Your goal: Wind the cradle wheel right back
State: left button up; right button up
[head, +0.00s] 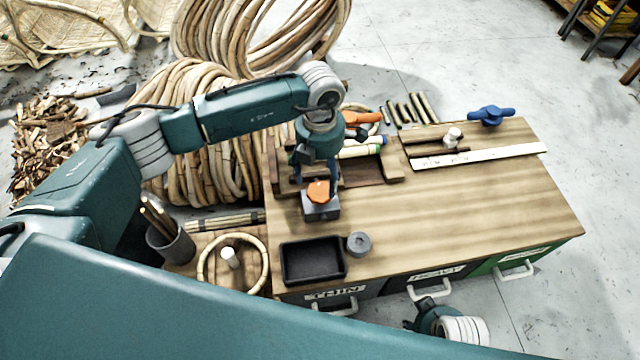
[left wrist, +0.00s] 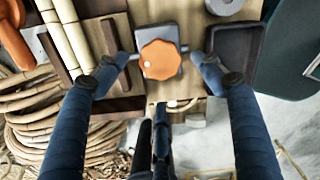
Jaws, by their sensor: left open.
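An orange lobed wheel (head: 318,191) sits on a grey block (head: 322,211) at the near left part of the wooden bench. My left gripper (head: 319,184) is over it, pointing down, with its fingers apart on either side of the wheel. In the left wrist view the wheel (left wrist: 160,60) lies between the two open fingertips (left wrist: 160,58), with a visible gap on each side. I cannot tell whether a fingertip touches the block. My right gripper does not show; only part of my right arm is at the bottom edge.
A black tray (head: 313,261) and a grey cylinder (head: 359,244) stand close in front of the block. A wooden rack (head: 392,169) with rolls is behind. The right half of the bench (head: 480,205) is clear.

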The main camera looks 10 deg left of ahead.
aim_at(320, 191)
pick_arm(q)
notch_tip(320, 191, up, 6)
jog(key=shift+r, duration=0.15)
dwell(0.6)
